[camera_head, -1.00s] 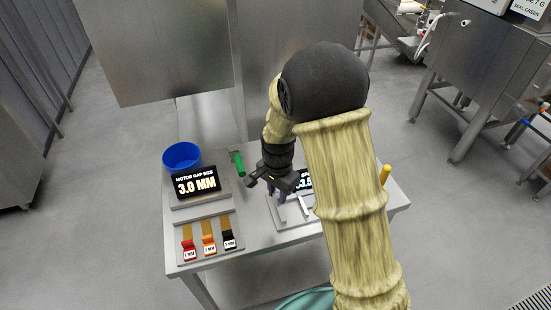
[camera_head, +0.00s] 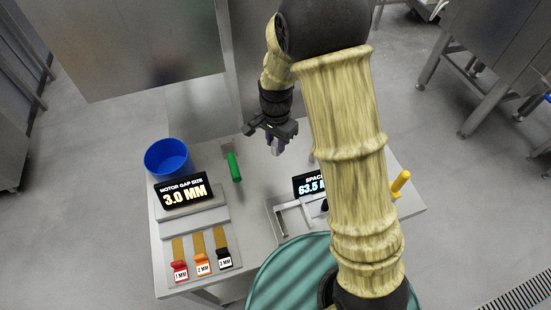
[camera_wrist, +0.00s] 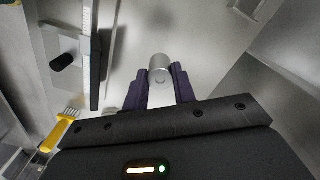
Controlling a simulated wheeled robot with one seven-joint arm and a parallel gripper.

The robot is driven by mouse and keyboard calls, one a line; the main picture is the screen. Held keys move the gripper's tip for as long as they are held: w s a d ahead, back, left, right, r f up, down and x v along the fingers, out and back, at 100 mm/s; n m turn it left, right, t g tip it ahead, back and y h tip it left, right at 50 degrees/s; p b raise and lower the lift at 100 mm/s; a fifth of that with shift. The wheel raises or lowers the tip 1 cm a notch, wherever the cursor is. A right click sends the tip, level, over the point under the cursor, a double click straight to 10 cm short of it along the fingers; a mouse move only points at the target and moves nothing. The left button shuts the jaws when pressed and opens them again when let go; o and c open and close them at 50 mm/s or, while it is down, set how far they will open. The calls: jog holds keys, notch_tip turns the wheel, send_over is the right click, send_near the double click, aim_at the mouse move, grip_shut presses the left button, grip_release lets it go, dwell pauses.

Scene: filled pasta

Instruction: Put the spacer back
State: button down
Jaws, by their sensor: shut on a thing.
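The spacer (camera_wrist: 159,68) is a small grey metal cylinder. In the wrist view it sits between the two dark purple fingertips of my gripper (camera_wrist: 160,86), which is shut on it. In the head view my gripper (camera_head: 274,148) is above the back of the steel table, right of the green-handled tool, and the spacer is too small to tell there. The measuring stand (camera_head: 283,221) with the "SPACER 63.5" display (camera_head: 308,187) stands nearer on the table, partly hidden by my arm.
A blue bowl (camera_head: 168,158) stands at the table's back left, beside the "3.0 MM" display (camera_head: 184,193). Red, orange and black gauges (camera_head: 202,265) lie at the front left. A green-handled tool (camera_head: 234,167) and a yellow-handled brush (camera_head: 400,182) lie on the table (camera_head: 252,216).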

aim_at(276, 153)
jog(key=shift+w, duration=0.2)
jog(key=shift+s+r, duration=0.1)
notch_tip(276, 153, down, 6)
jog(key=shift+r+p, duration=0.1)
jog(key=shift+p, duration=0.4)
jog(key=shift+f+p, duration=0.4)
jog(key=shift+f, duration=1.75)
